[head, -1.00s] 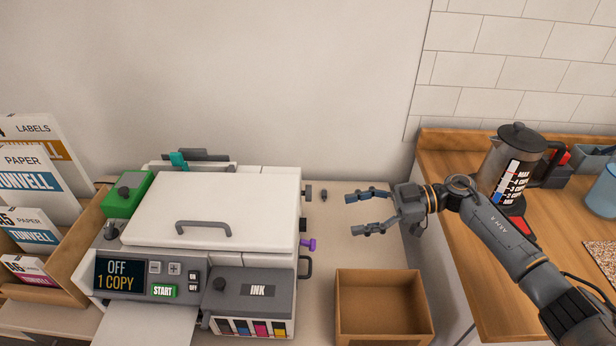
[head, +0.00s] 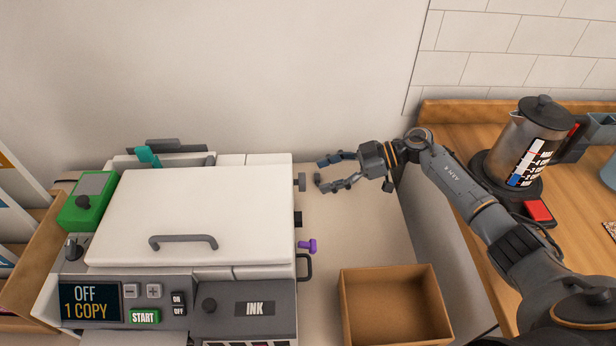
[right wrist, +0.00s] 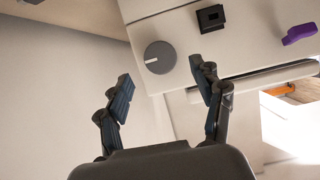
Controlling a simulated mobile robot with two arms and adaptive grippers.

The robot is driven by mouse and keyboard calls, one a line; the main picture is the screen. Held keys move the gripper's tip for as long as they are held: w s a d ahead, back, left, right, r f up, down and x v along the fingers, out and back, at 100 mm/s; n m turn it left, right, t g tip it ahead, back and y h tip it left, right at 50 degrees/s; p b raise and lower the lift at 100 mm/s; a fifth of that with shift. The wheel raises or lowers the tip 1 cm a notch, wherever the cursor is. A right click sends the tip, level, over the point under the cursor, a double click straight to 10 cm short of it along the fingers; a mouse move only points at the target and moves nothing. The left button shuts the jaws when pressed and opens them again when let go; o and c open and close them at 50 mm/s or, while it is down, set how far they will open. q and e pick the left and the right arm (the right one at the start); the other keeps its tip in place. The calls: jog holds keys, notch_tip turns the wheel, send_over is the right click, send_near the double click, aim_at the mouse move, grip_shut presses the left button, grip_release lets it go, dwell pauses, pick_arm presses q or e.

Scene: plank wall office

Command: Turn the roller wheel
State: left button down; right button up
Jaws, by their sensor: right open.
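The white printer (head: 195,210) stands on the counter with its lid closed. On its right side, near the back, is a grey round wheel (head: 302,182), which I take for the roller wheel. In the right wrist view the wheel (right wrist: 159,57) faces me as a grey disc with a pale mark at its left edge. My right gripper (head: 322,172) is open and empty, just right of the wheel. In the right wrist view its fingertips (right wrist: 160,77) lie either side of and below the disc, seemingly not touching it. My left gripper is not in view.
Below the wheel on the printer's side are a black part (head: 298,219), a purple knob (head: 308,246) and a dark handle (head: 304,267). An empty cardboard box (head: 395,277) stands in front right. A coffee pot (head: 530,143) stands on the wooden counter at right.

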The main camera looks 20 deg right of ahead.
aim_at(300, 182)
jog(key=x, duration=0.5)
jog(key=shift+a, duration=0.15)
jog(key=c, duration=1.1)
jog(key=shift+c, duration=0.2)
jog(key=shift+p, duration=0.35)
jog(key=shift+s+n+t+p, duration=0.2)
jog(key=shift+n+t+p, duration=0.75)
jog(key=shift+n+t, duration=1)
